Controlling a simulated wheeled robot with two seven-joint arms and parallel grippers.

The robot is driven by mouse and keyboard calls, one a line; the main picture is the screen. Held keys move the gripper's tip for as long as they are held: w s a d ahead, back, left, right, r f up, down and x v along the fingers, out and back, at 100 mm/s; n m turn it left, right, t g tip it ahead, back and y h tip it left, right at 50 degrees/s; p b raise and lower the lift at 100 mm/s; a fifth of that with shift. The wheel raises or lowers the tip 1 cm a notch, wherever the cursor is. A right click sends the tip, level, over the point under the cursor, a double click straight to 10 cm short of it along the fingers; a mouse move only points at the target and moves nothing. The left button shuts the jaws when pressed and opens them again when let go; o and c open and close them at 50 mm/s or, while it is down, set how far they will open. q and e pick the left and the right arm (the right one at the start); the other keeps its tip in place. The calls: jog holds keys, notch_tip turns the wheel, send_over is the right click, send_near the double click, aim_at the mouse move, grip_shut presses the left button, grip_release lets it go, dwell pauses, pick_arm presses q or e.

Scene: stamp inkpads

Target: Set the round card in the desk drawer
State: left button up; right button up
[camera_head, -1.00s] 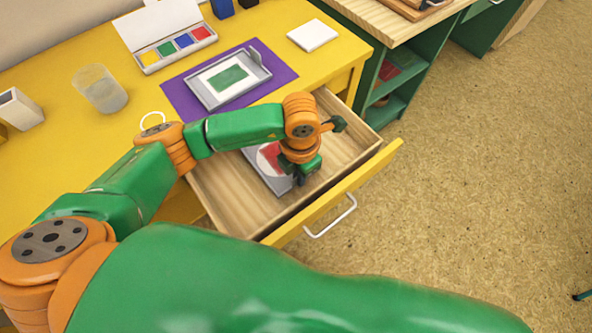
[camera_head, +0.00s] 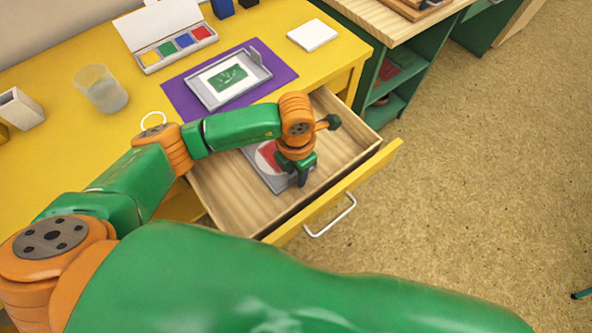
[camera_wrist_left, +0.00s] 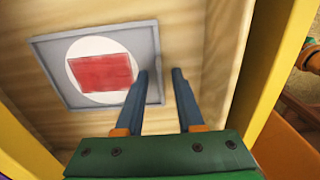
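The round card (camera_head: 262,164) is white with a red rectangle. It lies in a grey tray (camera_head: 279,187) inside the open desk drawer (camera_head: 222,197). In the left wrist view the whole disc of the card (camera_wrist_left: 78,77) shows, flat within the tray's rim (camera_wrist_left: 44,71). My left gripper (camera_head: 302,182) is over the drawer, at the right side of the card. In the wrist view its two fingers (camera_wrist_left: 160,76) are apart with nothing between them, beside the card and over the tray's edge. My arm hides part of the card in the head view. My right gripper is out of view.
A yellow desk (camera_head: 55,145) holds a purple mat (camera_head: 181,101), another grey tray with a green-printed card (camera_head: 227,78), a paint-coloured inkpad box (camera_head: 176,47), a cup (camera_head: 101,90) and a white square (camera_head: 312,35). The drawer front (camera_head: 335,194) has a white handle.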

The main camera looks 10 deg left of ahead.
pick_arm(q)
notch_tip(320, 180, up, 12)
jog(key=shift+f, duration=0.15)
